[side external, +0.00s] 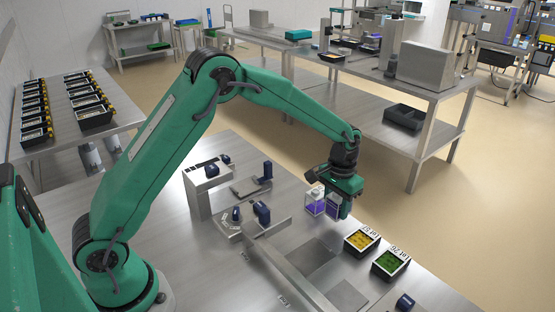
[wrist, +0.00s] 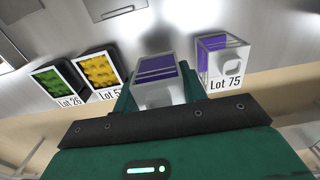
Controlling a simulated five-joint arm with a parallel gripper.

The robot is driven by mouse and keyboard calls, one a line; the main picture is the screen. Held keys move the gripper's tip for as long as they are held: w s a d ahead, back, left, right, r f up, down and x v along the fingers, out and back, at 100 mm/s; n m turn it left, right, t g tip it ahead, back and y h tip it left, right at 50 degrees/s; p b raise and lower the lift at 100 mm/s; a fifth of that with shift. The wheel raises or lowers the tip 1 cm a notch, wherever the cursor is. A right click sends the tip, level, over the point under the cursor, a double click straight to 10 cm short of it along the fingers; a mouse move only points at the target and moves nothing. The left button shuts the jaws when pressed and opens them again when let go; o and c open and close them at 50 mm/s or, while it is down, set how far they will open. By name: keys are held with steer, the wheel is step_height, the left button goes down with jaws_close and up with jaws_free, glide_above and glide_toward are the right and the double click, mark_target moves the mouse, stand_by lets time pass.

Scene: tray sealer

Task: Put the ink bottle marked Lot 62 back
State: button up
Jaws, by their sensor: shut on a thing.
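My gripper (side external: 338,200) is shut on a clear bottle with purple ink (side external: 332,207). The held bottle also shows in the wrist view (wrist: 157,78), between the green fingers; no lot label on it can be read. A second clear bottle with purple ink, marked Lot 75 (wrist: 222,62), stands just right of it there. In the side view this other bottle (side external: 314,204) is just left of the held one. I cannot tell whether the held bottle touches the bench.
A black tray with yellow contents (side external: 348,246) and one marked Lot 26 with green contents (side external: 376,267) sit at the bench's right edge. A long metal rail (side external: 292,272) and metal fixtures with dark blue knobs (side external: 262,213) are left of the gripper.

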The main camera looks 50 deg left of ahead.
mark_target(334, 216)
steer(key=shift+f, duration=2)
steer(key=shift+f, duration=0.1)
steer(key=o, duration=1.1)
step_height(334, 216, up, 12)
steer(key=shift+r, duration=0.1)
steer(key=shift+r, duration=0.1)
